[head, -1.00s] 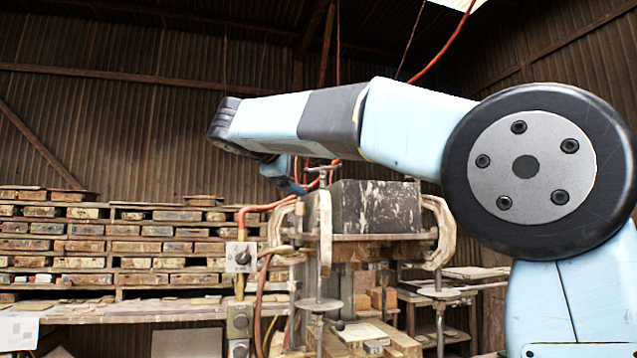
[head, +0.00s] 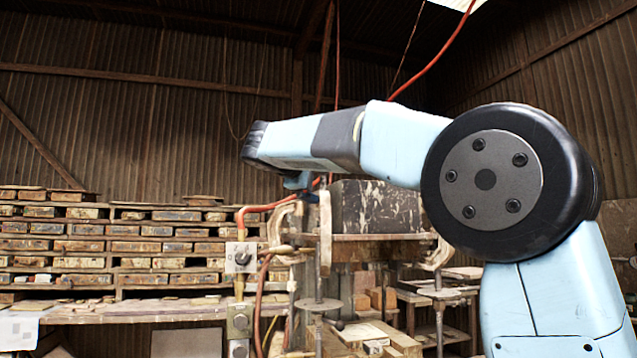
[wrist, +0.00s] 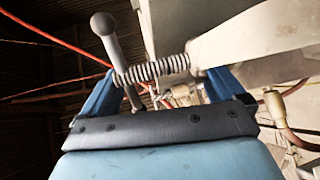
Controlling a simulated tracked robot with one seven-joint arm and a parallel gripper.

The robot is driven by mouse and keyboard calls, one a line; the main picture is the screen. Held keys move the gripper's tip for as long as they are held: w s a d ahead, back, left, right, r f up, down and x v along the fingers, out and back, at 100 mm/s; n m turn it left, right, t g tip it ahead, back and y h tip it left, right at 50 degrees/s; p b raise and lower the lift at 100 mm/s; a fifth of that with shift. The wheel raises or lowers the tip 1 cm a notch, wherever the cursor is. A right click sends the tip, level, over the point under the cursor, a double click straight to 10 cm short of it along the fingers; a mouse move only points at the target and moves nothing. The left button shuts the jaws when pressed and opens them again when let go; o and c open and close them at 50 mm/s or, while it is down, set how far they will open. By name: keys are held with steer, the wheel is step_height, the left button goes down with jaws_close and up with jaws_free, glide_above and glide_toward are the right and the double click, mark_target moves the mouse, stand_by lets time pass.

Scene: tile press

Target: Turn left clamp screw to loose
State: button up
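The left clamp (head: 325,235) is a pale, worn C-shaped frame at the front left of the press (head: 380,238). In the wrist view a coarse threaded clamp screw (wrist: 155,68) runs out of a pale clamp arm (wrist: 250,32). A grey bar with a ball end (wrist: 103,24) stands beside it. My gripper (wrist: 162,74) has its two blue fingers wide apart, with the threads crossing the gap between them. I cannot tell whether a finger touches the screw. In the head view my gripper (head: 298,181) is over the top of the left clamp, its tips partly hidden.
A red hose (head: 268,207) curves beside the left clamp, above a switch box (head: 240,257). A second clamp (head: 440,250) is on the press's right side. Stacked tile racks (head: 120,245) fill the left background.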

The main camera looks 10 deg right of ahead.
steer(key=c, duration=0.7)
steer(key=shift+c, duration=0.2)
steer(key=shift+f, duration=0.1)
steer(key=n+y, duration=0.1)
steer(key=n+t+y, duration=0.1)
steer(key=y, duration=0.1)
steer(key=n+t+y, duration=0.1)
steer(key=shift+s+d+n+y, duration=0.1)
steer(key=shift+s+n+y, duration=0.2)
steer(key=shift+n, duration=0.1)
steer(key=shift+o, duration=0.2)
steer(key=shift+s+f+n+t+y, duration=0.1)
steer(key=shift+n+t+y, duration=0.1)
steer(key=shift+n+y, duration=1.15)
steer(key=shift+s+f+n+t+y, duration=0.1)
steer(key=shift+n+t+y, duration=0.1)
steer(key=shift+n+y, duration=1.15)
steer(key=shift+o, duration=0.2)
steer(key=shift+y, duration=1.2)
steer(key=o, duration=0.8)
steer(key=shift+r, duration=0.1)
steer(key=v, duration=1.4)
steer(key=shift+n, duration=0.3)
steer(key=shift+r, duration=0.15)
